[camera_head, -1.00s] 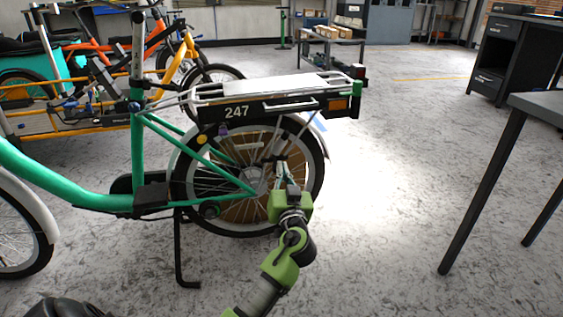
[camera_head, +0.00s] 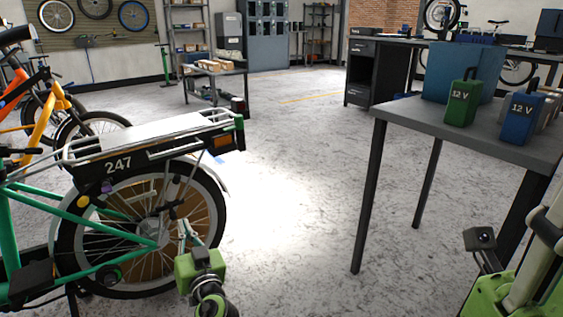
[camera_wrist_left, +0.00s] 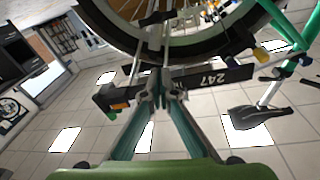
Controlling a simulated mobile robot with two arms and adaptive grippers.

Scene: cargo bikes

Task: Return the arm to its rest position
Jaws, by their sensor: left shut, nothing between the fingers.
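My left gripper (camera_head: 184,228) is low in the head view, in front of the rear wheel (camera_head: 100,238) of the green cargo bike. In the left wrist view its two teal fingers (camera_wrist_left: 160,92) meet at the tips with nothing between them. The black battery marked 247 (camera_head: 150,152) sits under the bike's white rear rack; it also shows behind the fingertips in the wrist view (camera_wrist_left: 215,79). Whether the fingers touch the bike I cannot tell. Part of my right arm (camera_head: 500,285) enters at the lower right; its finger state is unclear.
A grey table (camera_head: 405,112) at the right holds a blue bin (camera_head: 462,70), a green 12 V battery (camera_head: 462,104) and a blue 12 V battery (camera_head: 521,118). A low bench (camera_head: 214,75) stands behind. The floor between bike and table is clear.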

